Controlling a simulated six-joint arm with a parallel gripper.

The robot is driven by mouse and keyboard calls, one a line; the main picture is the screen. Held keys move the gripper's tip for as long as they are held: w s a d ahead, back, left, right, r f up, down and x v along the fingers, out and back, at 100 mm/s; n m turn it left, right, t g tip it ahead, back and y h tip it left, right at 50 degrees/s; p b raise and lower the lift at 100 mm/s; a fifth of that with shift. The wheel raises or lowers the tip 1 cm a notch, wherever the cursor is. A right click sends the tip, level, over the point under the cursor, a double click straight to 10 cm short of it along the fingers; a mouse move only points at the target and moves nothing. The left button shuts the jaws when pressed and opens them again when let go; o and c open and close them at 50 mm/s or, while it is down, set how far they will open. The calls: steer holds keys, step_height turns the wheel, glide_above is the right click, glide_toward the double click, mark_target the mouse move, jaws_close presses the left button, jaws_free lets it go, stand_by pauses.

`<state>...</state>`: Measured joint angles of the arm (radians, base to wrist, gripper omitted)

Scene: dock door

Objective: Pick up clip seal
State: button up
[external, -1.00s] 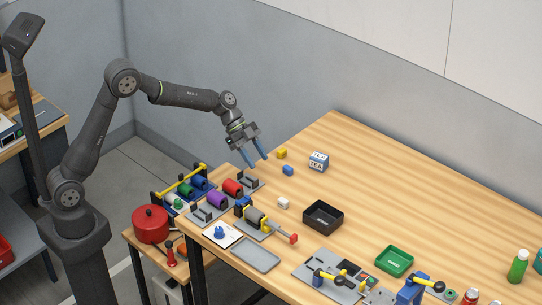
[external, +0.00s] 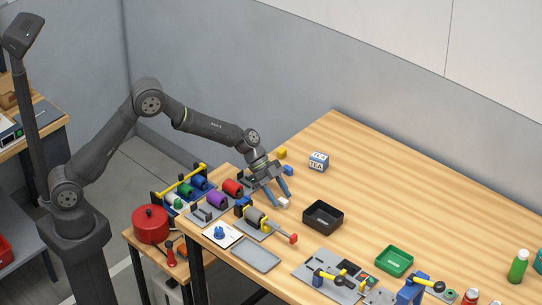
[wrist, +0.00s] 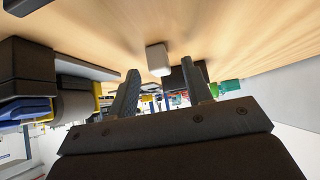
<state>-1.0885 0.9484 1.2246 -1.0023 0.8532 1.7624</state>
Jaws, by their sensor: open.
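A small white block, which looks like the clip seal (external: 284,203), rests on the wooden table left of the black bin. It also shows in the wrist view (wrist: 158,60), between the two finger tips in the picture. My gripper (external: 279,203) is open and low over the table, its blue-grey fingers beside the white block. In the wrist view my gripper (wrist: 160,72) has its fingers spread apart with nothing held. I cannot tell whether a finger touches the block.
The black bin (external: 323,228) stands close on the right. A fixture with a grey roller and red-tipped handle (external: 258,217) stands in front. A blue cube (external: 288,170), yellow cube (external: 282,153) and tea box (external: 319,161) lie behind. The table's right back is clear.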

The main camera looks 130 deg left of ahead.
steer(key=shift+w+f, duration=0.45)
steer(key=shift+f, duration=0.05)
jaws_close()
steer(key=shift+r, duration=0.1)
